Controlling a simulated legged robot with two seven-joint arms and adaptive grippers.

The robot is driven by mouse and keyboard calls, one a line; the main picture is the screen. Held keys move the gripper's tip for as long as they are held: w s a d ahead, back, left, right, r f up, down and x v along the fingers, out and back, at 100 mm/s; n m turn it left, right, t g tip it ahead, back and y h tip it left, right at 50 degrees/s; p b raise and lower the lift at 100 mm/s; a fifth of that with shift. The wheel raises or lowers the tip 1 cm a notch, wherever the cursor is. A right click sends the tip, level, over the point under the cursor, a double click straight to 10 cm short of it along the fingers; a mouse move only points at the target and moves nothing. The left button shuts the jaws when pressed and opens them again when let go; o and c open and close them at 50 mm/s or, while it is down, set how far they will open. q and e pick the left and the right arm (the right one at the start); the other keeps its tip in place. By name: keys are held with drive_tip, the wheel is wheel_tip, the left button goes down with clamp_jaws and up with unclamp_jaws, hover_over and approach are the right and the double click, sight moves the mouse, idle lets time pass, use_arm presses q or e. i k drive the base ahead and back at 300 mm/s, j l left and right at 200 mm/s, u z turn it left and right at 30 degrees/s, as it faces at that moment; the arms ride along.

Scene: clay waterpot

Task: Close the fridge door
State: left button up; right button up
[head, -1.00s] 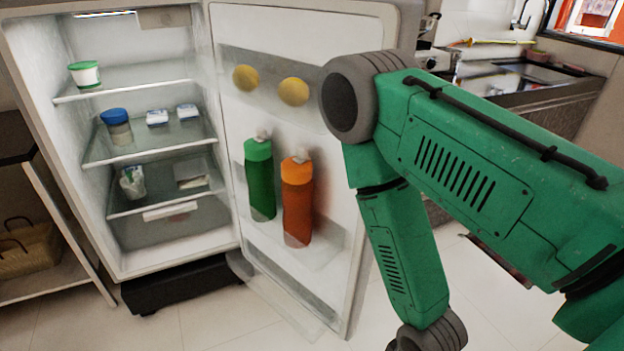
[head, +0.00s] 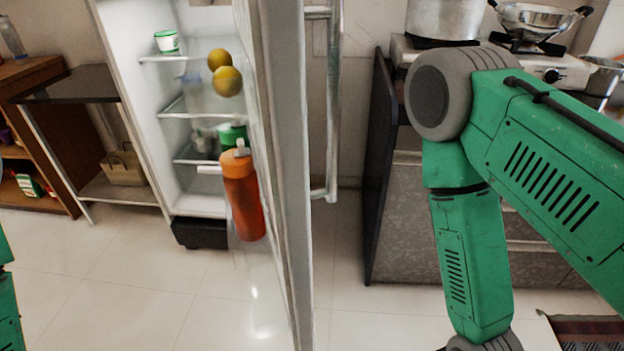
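The fridge door (head: 283,180) stands open and shows nearly edge-on in the middle of the head view. Its inner side, with an orange bottle (head: 241,195), a green-topped bottle (head: 233,134) mostly behind it and two yellow round items (head: 226,80), faces left. A long vertical handle (head: 334,100) is on its outer side, facing right. The fridge body (head: 131,67) is behind to the left, its shelves partly hidden by the door. My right arm is at the right, apart from the door in the picture; its gripper is below the frame. My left gripper is out of view too.
A counter (head: 410,215) with a stove (head: 560,67) and pots stands right of the door. At the left are a dark-topped table (head: 75,84), a basket (head: 123,165) and a wooden shelf (head: 38,85). The tiled floor (head: 130,300) in front is clear.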

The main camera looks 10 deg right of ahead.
sight(270, 38)
drive_tip(key=l+u, duration=0.15)
drive_tip(key=l, duration=0.35)
drive_tip(key=i+l+u, duration=0.15)
drive_tip(key=l, duration=0.35)
drive_tip(key=i+l, duration=0.15)
